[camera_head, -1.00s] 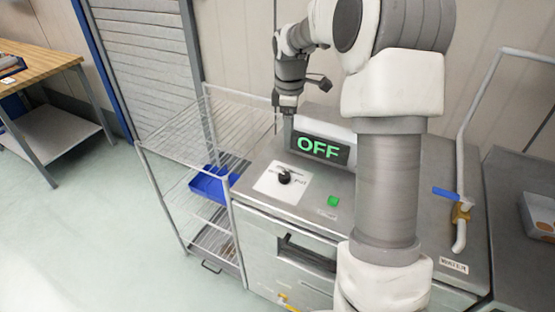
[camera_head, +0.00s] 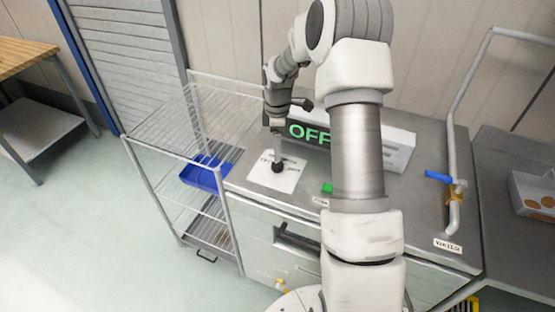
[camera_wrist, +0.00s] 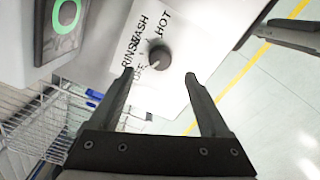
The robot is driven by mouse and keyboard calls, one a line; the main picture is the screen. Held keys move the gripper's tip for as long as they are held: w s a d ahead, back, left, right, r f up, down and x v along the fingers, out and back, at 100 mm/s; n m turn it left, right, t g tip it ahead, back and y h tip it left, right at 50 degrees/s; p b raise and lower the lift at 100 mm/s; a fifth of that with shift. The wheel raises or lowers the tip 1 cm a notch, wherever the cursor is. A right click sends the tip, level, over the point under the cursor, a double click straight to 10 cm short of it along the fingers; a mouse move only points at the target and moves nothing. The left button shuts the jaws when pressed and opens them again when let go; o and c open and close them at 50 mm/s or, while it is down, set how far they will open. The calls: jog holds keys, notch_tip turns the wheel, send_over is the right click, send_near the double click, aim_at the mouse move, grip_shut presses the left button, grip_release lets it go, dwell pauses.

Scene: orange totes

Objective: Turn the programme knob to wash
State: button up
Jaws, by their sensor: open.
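The black round programme knob (camera_head: 277,168) sits on a white label plate (camera_head: 291,181) on top of the steel machine. In the wrist view the knob (camera_wrist: 159,55) lies just beyond my fingertips, roughly midway between them. The words RINSE, WASH and HOT are printed around it; another word at lower left is partly legible. A light mark on the knob seems to face the lower left. My gripper (camera_wrist: 159,76) is open and empty. In the head view my gripper (camera_head: 276,146) is above the knob. The green display (camera_head: 305,132) reads OFF, partly hidden by my arm.
A green button (camera_head: 327,188) is right of the plate. A blue-handled valve (camera_head: 439,177) stands on a pipe at the right. A wire rack (camera_head: 165,128) with a blue bin (camera_head: 205,173) adjoins the machine's left side. Floor at left is clear.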

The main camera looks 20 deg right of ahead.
aim_at(277, 164)
notch_tip(277, 164, down, 7)
jog(key=shift+r, duration=0.2)
grip_shut()
dwell(0.5)
